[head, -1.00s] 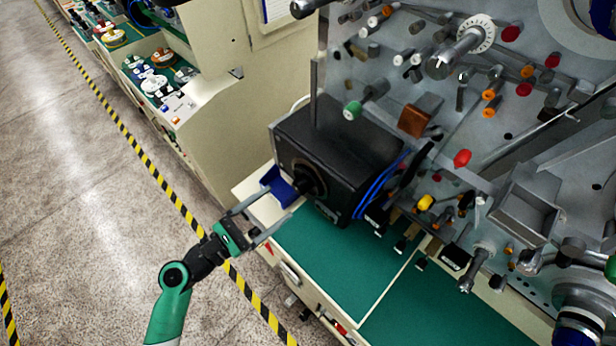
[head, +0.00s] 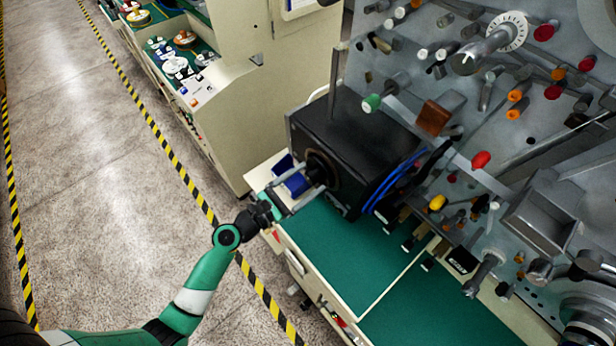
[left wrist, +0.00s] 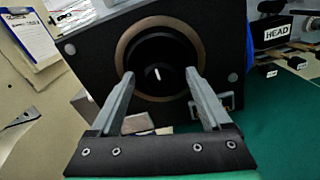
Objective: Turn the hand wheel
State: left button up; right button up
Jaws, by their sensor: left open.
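The hand wheel (head: 321,168) is a dark round knob on the left face of a black box (head: 357,125) on the bench. In the left wrist view the wheel (left wrist: 158,72) faces me, with a bronze ring around it and a short white mark at its centre. My left gripper (head: 305,184) is open, its fingers pointing at the wheel. In the left wrist view the fingertips (left wrist: 160,76) lie on either side of the wheel's lower part. I cannot tell whether they touch it. My right gripper is not in view.
A blue block (head: 292,178) sits beside the wheel, behind my gripper. Blue cables (head: 395,183) run down the box's right side. The grey panel (head: 465,110) with many spindles stands to the right. The green bench top (head: 335,255) in front is clear.

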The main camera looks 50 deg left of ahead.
pick_arm(q)
jog(key=shift+w, duration=0.4)
grip_shut()
jog(key=shift+m, duration=0.3)
